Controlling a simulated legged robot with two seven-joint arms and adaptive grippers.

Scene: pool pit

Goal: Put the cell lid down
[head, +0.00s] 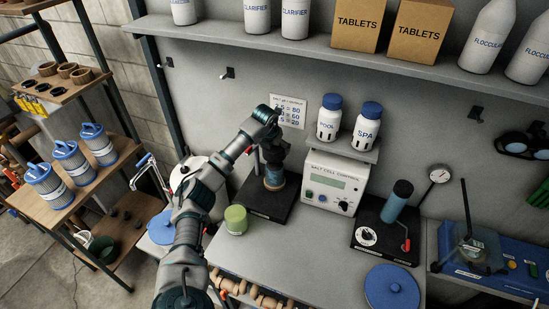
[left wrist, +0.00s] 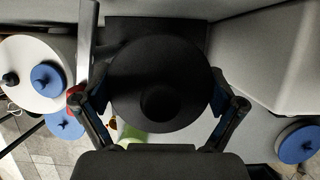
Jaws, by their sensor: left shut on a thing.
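My left gripper (head: 273,153) is over the black stand (head: 262,206) on the counter, left of the salt cell control box. In the left wrist view it (left wrist: 160,98) is shut on a wide, dark round lid (left wrist: 160,65) with a round knob, one finger at each side. Directly below the gripper in the head view, a small cylinder (head: 274,180) with a brownish lower band stands on the black stand. The gripper hides its top, so I cannot tell whether the lid touches it. My right gripper is not in view.
The control box (head: 334,183) stands close on the right, under a small shelf with two bottles. A green jar (head: 235,219) stands in front, left of the stand. A blue disc (head: 391,289) lies at the front right. The counter's middle (head: 300,240) is clear.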

